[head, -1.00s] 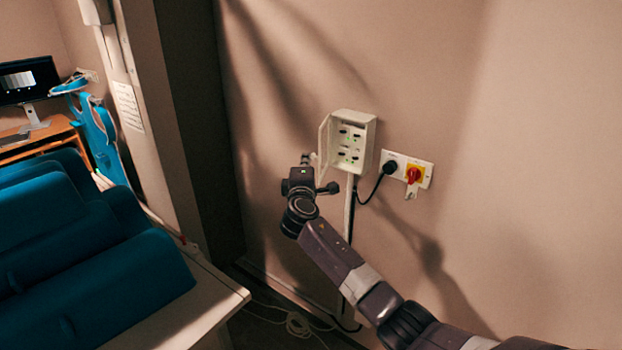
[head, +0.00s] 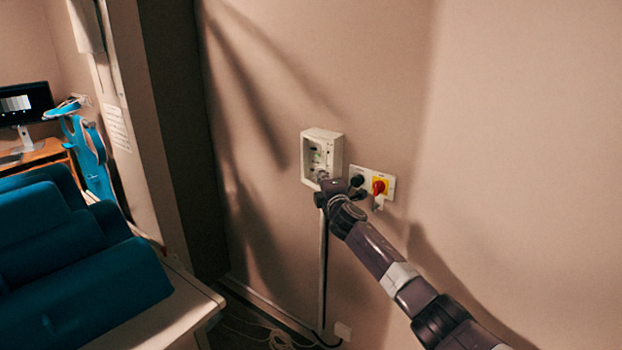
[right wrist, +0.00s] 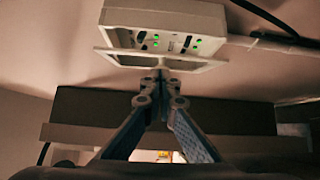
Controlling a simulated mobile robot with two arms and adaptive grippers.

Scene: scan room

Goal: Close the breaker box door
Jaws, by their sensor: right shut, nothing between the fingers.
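The breaker box (head: 334,146) is a small pale box on the wall. Its inside, with switches and green lights, shows in the right wrist view (right wrist: 165,41), so it is not shut. The door (right wrist: 205,65) is a pale framed panel standing out from one long side of the box there. In the head view the door is hard to make out. My right gripper (right wrist: 160,74) is shut and empty, its tips close to the door panel; I cannot tell if they touch. In the head view my right gripper (head: 324,178) covers the box's lower part. My left gripper is not in view.
A switch plate with a red and yellow rotary switch (head: 380,187) is just right of the box, close to my right wrist. A conduit (head: 323,270) runs down the wall below. A table with blue cushions (head: 100,270) stands at the left. The wall at right is bare.

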